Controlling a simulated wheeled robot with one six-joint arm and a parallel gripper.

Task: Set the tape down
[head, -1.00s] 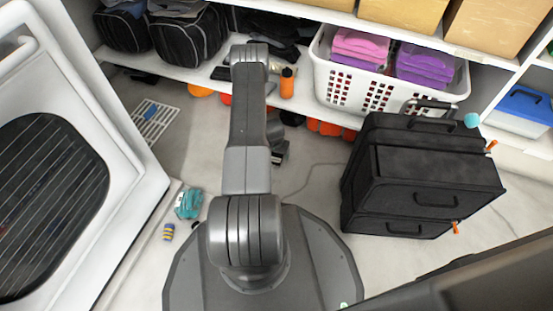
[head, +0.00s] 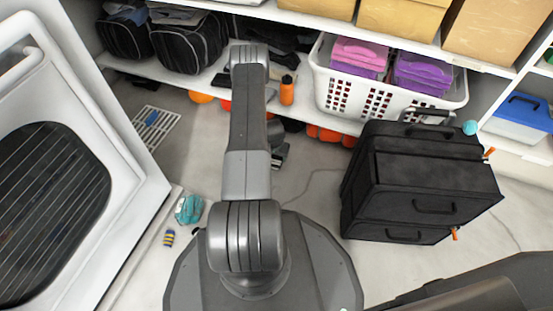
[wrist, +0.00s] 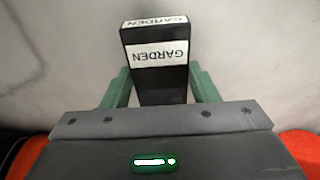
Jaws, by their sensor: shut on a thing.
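The tape is a black, box-shaped cassette (wrist: 158,82) with white labels reading "GARDEN" on its end and upper face. In the wrist view it stands out between the two green fingers of my gripper (wrist: 160,92), which is shut on it. Pale floor lies beyond the tape; I cannot tell how far it is from that surface. In the head view my gripper (head: 279,155) is beside my arm, low in front of the bottom shelf and mostly hidden by the arm. The tape is too small and covered to make out clearly there.
A black stacked case (head: 425,180) stands at the right. A white laundry basket (head: 385,95) with folded clothes is on the shelf (head: 190,75). A white-framed door (head: 125,150) is at the left. Small items, including a teal one (head: 189,208), lie on the floor. Orange items (head: 325,134) sit under the shelf.

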